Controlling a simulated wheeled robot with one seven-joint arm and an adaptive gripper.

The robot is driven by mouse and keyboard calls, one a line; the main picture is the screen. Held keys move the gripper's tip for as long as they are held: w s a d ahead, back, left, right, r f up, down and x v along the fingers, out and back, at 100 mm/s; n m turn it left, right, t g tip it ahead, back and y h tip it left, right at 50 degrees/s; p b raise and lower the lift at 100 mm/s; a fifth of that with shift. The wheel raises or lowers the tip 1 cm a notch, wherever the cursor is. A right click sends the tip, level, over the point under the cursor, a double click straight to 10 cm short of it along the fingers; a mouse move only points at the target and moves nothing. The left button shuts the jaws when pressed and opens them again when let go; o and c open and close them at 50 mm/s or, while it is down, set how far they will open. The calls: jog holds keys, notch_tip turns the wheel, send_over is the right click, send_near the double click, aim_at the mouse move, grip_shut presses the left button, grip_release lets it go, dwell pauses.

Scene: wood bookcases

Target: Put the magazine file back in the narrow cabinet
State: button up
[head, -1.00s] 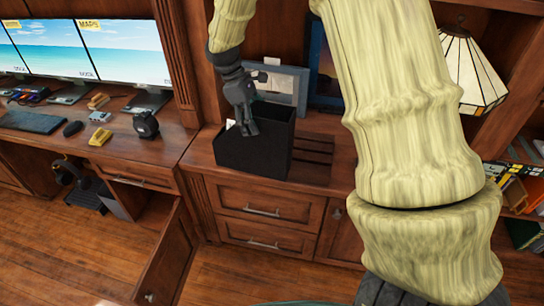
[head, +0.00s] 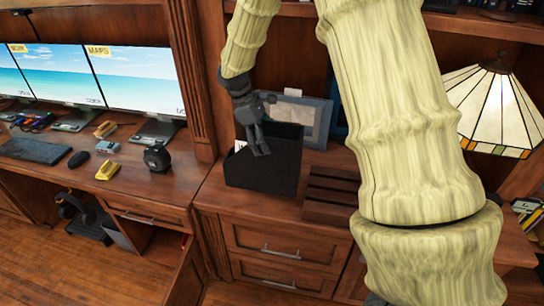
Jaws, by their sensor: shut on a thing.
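The black magazine file (head: 262,178) is at the left end of the wooden counter, beside the desk. My gripper (head: 258,150) reaches down to its upper edge and is shut on it. The file is roughly upright; whether its base touches the counter or hangs just above it is hard to tell. A narrow cabinet (head: 150,238) under the desk stands open, with its door (head: 188,280) swung out toward the front.
A slatted wooden rack (head: 330,195) sits right of the file, and a grey picture frame (head: 300,115) leans behind it. The desk (head: 130,190) holds monitors, a keyboard and a black round device (head: 157,157). A stained-glass lamp (head: 497,110) stands at right.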

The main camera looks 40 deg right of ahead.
notch_tip(320, 180, down, 6)
jog(key=p, duration=0.1)
jog(key=shift+f, duration=0.15)
dwell(0.4)
jog(key=o, duration=1.8)
